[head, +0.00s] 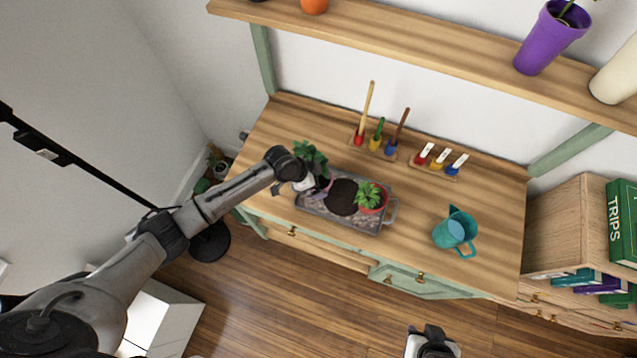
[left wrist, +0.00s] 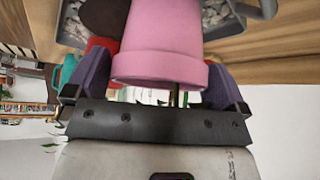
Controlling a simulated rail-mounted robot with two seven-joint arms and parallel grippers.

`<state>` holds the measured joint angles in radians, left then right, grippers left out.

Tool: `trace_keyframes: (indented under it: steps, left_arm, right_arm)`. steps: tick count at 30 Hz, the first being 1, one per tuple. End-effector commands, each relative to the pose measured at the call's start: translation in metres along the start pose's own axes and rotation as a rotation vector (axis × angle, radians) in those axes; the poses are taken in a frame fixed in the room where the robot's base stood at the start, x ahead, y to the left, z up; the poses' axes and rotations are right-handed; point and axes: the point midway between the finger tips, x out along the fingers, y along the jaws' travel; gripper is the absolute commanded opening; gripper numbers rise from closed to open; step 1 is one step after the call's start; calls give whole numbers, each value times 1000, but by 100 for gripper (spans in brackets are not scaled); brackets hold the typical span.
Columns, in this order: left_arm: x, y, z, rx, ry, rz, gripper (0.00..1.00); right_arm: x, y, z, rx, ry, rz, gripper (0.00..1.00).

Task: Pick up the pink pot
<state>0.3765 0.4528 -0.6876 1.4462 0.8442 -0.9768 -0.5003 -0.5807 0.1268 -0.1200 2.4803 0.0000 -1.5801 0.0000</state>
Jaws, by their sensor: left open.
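The pink pot (left wrist: 165,40) fills the middle of the left wrist view, with its wide rim towards me and green stems just past the rim. It stands between the two purple fingers of my left gripper (head: 314,188), which is open around it. Whether a finger touches it I cannot tell. In the head view the pot is mostly hidden by my gripper at the left end of the grey tray (head: 345,224); leaves of a plant (head: 310,156) show above it. My right gripper (head: 433,342) is at the bottom edge, far from the pot; its fingers are unclear.
The tray also holds dark soil (head: 342,196) and a red pot (head: 381,203) with a plant. A teal pitcher (head: 452,232) stands to the right on the wooden table (head: 490,215). Small tools (head: 375,142) stand in a rack at the back. A shelf (head: 420,48) runs above.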

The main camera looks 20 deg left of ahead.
Motion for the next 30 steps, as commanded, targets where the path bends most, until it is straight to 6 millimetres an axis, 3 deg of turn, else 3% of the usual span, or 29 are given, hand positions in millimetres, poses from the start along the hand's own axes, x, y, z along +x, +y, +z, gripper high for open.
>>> trace_keyframes:
  steps: [2,22,30]
  left_arm:
    - [0,0,0,0,0,0,100]
    - [0,0,0,0,0,0,36]
    - [-3,0,-2,0,2,-1,34]
  right_arm:
    - [0,0,0,0,0,0,39]
    - [0,-3,-1,10,1,-8,39]
    - [0,-3,-1,9,1,-7,39]
